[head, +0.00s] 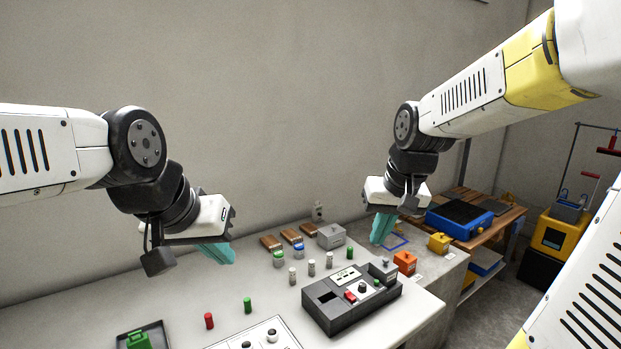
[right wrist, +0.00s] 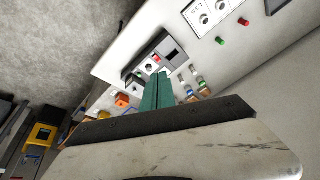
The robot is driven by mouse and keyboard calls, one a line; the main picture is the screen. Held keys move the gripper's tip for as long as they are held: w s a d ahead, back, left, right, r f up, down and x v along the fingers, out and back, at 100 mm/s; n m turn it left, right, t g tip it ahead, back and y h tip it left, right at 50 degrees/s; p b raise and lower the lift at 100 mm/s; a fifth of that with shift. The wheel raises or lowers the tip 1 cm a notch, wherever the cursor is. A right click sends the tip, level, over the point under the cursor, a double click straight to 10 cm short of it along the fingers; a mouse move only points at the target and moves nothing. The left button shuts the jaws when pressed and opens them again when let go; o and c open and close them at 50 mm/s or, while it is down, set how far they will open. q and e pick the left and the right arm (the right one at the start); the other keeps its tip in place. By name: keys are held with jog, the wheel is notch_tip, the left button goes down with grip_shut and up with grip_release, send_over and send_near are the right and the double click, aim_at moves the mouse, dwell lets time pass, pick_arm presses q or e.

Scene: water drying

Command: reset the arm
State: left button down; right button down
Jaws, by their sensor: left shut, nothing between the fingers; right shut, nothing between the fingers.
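My left gripper (head: 218,253) has teal fingers that are shut and empty. In the head view it hangs above the left-middle of the white table (head: 190,290), near the wall. My right gripper (head: 380,238) also has teal fingers, shut with nothing between them. It hangs over the table's right end, near a blue square outline. In the right wrist view its fingers (right wrist: 156,92) point toward the table with the dark grey device. Neither gripper appears to touch any object.
The dark grey device (head: 350,302) stands on the table among small bottles and red and green cylinders. A green block sits in a dark tray (head: 122,338) at front left. Orange and yellow boxes (head: 439,243) stand at right. A blue-and-black machine (head: 460,218) sits on a wooden bench beyond.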

jog(key=s+r+t, duration=0.2)
jog(key=s+r, duration=0.1)
jog(key=s, duration=0.9)
jog(key=shift+r+t+y, duration=0.3)
jog(key=shift+r, duration=0.05)
jog(key=shift+d, duration=0.1)
